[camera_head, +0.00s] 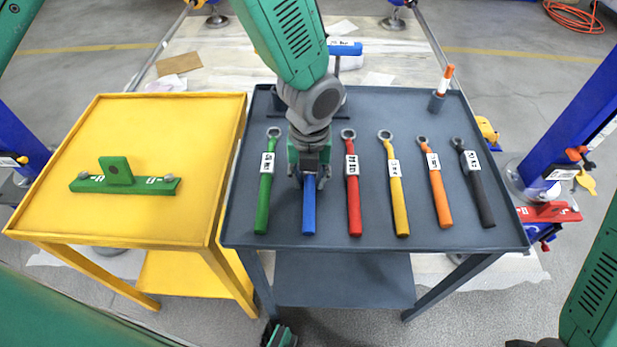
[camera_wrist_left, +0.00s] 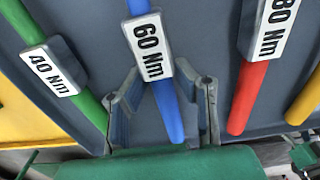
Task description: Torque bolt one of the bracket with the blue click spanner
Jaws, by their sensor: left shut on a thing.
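The blue click spanner (camera_head: 309,208) lies on the grey table, its handle toward the near edge. Its white label reads 60 Nm in the left wrist view (camera_wrist_left: 149,48). My left gripper (camera_head: 309,180) is over it, pointing down, with one finger on each side of the handle, shut on it. The gripper hides the spanner's upper part in the head view. The green bracket (camera_head: 117,172) lies on the yellow table at left, with a bolt at its left end (camera_head: 84,175) and one at its right end (camera_head: 169,177). Its markings are too small to read surely.
The grey table (camera_head: 400,100) also holds green (camera_head: 264,200), red (camera_head: 353,200), yellow (camera_head: 397,200), orange (camera_head: 440,200) and black (camera_head: 480,200) spanners. An orange-and-white marker (camera_head: 446,78) stands in a holder at the back right. The yellow table (camera_head: 150,225) is mostly bare around the bracket.

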